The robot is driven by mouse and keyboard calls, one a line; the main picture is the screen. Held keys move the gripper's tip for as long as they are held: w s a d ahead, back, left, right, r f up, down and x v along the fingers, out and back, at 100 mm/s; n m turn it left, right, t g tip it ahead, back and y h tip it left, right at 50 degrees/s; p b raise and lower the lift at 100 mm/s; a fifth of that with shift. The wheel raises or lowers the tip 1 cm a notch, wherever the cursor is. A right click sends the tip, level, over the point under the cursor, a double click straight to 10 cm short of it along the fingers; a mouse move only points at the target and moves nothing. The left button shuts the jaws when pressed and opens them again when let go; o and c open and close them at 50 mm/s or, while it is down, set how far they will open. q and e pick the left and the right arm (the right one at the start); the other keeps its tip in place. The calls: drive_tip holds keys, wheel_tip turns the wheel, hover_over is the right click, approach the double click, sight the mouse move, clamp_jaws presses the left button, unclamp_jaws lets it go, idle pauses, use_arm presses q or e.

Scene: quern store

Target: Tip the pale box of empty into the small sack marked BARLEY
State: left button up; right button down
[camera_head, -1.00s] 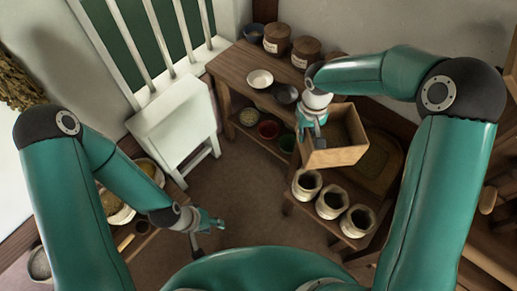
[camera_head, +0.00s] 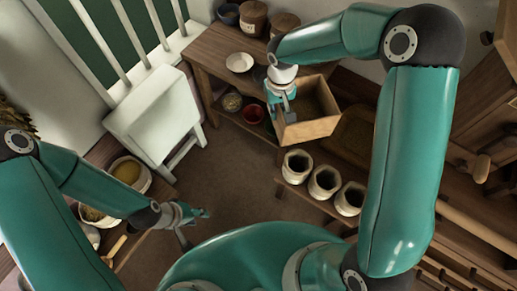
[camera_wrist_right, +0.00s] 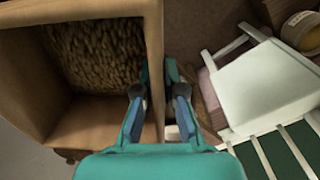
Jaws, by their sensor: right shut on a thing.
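The pale wooden box (camera_head: 310,131) is held up, open top showing, above and behind the row of sacks. My right gripper (camera_head: 279,103) is shut on its left wall. In the right wrist view the fingers (camera_wrist_right: 160,100) straddle the wall of the box (camera_wrist_right: 153,50), and brown, grain-like stuff (camera_wrist_right: 95,50) shows inside. Three small open sacks (camera_head: 296,166), (camera_head: 323,182), (camera_head: 349,198) stand upright in a row on a low bench. Their markings cannot be read, so I cannot tell which says BARLEY. My left gripper (camera_head: 195,227) is open and empty at lower left, away from the sacks.
A wooden table (camera_head: 208,50) at the back holds a white bowl (camera_head: 239,62) and jars (camera_head: 253,18); a red bowl (camera_head: 253,114) sits on its lower shelf. A white chair (camera_head: 150,115) stands left. Bowls (camera_head: 128,172) crowd the left bench. The middle floor is clear.

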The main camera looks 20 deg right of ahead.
drive_tip(key=s+a+f+y+b, duration=0.1)
drive_tip(key=a+f+b, duration=0.2)
drive_tip(key=f+b, duration=0.6)
drive_tip(key=s+a+f+m+b, duration=0.1)
drive_tip(key=a+f+b, duration=0.3)
drive_tip(key=f+b, duration=0.6)
drive_tip(key=shift+s+a+f+m+y, duration=0.15)
drive_tip(key=shift+s+f+m+y, duration=0.15)
drive_tip(key=shift+f+y, duration=0.1)
idle(1.0)
drive_tip(key=shift+r, duration=0.1)
